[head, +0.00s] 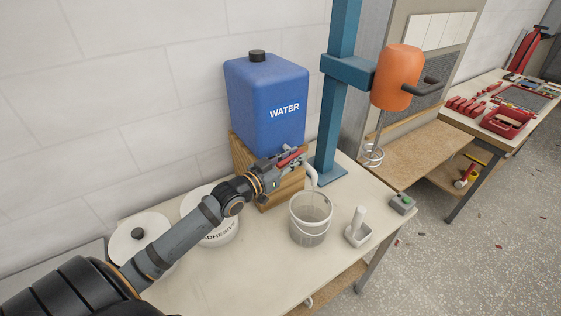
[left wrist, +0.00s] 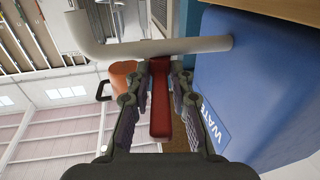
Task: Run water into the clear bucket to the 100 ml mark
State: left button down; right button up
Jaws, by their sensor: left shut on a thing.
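The clear bucket (head: 311,226) stands upright on the table below the pale spout (head: 312,176) of the blue water tank (head: 266,100). I cannot make out its marks, a water level or a running stream. My left gripper (head: 292,158) is at the tank's tap, shut on the red tap lever. In the left wrist view the red lever (left wrist: 160,115) lies between the fingers of the left gripper (left wrist: 160,78), and the spout pipe (left wrist: 140,48) crosses beyond them. The tank (left wrist: 255,85) fills the right side there. My right gripper is not in view.
The tank rests on a wooden block (head: 243,158). White adhesive tubs (head: 140,240) stand under my left arm. A small grey holder with a white handle (head: 358,232) and a grey box with a green button (head: 402,203) are right of the bucket. An orange mixer (head: 397,78) hangs from a teal stand (head: 338,110).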

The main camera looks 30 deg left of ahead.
aim_at(294, 155)
pick_arm(q)
jog(key=shift+f+y, duration=0.1)
jog(key=shift+y, duration=0.2)
jog(key=c, duration=1.3)
grip_release()
notch_tip(294, 155, up, 10)
jog(key=shift+r, duration=0.1)
